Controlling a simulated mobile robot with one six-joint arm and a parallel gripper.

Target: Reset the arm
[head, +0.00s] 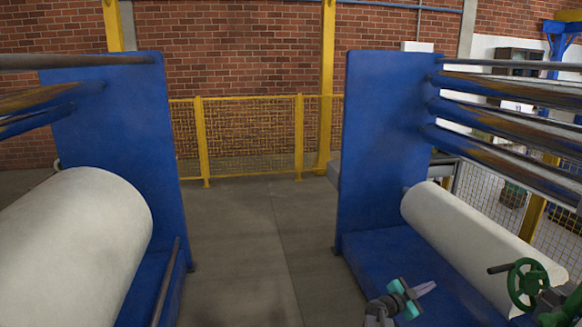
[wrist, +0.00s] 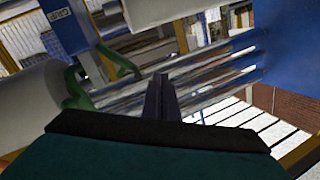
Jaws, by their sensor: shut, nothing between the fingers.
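My gripper (head: 428,288) shows at the bottom of the head view, right of centre, with teal parts and grey fingers pointing right. It appears in front of the blue base of the right-hand roller stand. In the wrist view the dark fingers (wrist: 160,97) are together at the centre, shut, with nothing between them. My arm reaches up from the bottom edge of the head view, and most of it is out of frame.
A large white film roll (head: 75,245) lies at left by a blue stand (head: 120,150). Another white roll (head: 470,240) is at right, below several metal rollers (head: 510,135). A green handwheel (head: 526,284) is lower right. Clear floor (head: 240,235) lies between the stands, with a yellow fence (head: 250,135) behind.

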